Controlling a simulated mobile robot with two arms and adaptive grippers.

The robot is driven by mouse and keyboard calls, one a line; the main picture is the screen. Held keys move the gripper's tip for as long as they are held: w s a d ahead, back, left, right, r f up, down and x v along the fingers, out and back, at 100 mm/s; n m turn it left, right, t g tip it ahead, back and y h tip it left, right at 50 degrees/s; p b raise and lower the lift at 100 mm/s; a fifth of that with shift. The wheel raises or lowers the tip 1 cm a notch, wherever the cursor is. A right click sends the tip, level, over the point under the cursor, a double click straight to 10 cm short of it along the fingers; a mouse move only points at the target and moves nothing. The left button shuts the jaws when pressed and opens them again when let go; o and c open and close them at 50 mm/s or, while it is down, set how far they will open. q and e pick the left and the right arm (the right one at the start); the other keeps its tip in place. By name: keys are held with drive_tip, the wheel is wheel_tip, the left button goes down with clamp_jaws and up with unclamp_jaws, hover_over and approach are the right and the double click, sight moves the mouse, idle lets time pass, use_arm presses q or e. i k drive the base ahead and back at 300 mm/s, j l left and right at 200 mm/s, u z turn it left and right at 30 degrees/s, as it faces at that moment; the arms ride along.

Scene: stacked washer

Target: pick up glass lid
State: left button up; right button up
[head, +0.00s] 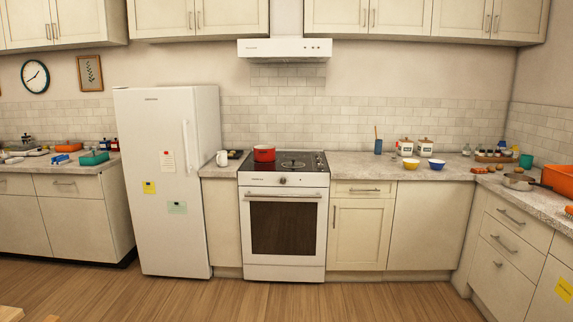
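A low, round, see-through shape with a dark centre, which looks like a glass lid (292,164), lies on the black cooktop (313,166) of the white stove. It is to the right of a red pot (264,153) and apart from it. It is small in the head view, so I cannot be sure of its details. Neither of my grippers is in view.
A white fridge (160,240) stands left of the stove. A white mug (222,158) is between them. Yellow and blue bowls (411,163) stand on the right counter (350,168). A pan (519,182) is farther right. The wooden floor (300,300) ahead is clear.

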sight(292, 164)
drive_tip(key=i+z, duration=0.4)
drive_tip(key=i, duration=1.45)
drive_tip(key=l, duration=0.1)
